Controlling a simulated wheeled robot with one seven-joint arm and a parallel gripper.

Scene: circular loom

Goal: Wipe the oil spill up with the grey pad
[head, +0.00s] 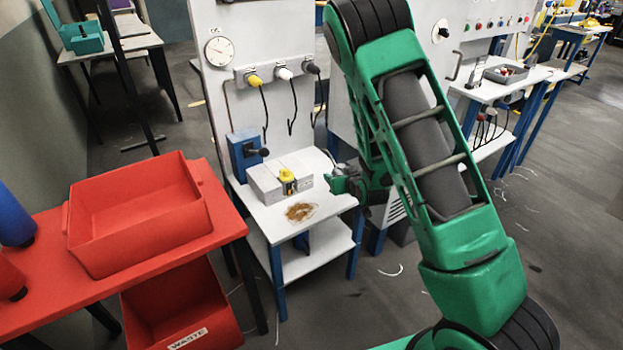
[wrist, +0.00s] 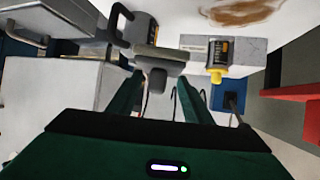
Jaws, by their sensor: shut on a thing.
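The oil spill (head: 300,211) is a brown patch on the white table top, toward its front edge. It also shows at the top of the wrist view (wrist: 235,10). My gripper (wrist: 157,82) is shut on the grey pad (wrist: 160,60), with its two green fingers on either side of the pad's knob. In the head view my gripper (head: 342,182) is at the right side of the white table, to the right of and behind the spill. The pad is not clear there. I cannot tell its height above the table.
A grey block (head: 265,185) and a yellow-capped bottle (head: 287,175) stand behind the spill. A blue box (head: 246,151) with a black knob is at the back left. A red tray (head: 137,215) sits on a red bench at left, above a red waste bin (head: 185,305).

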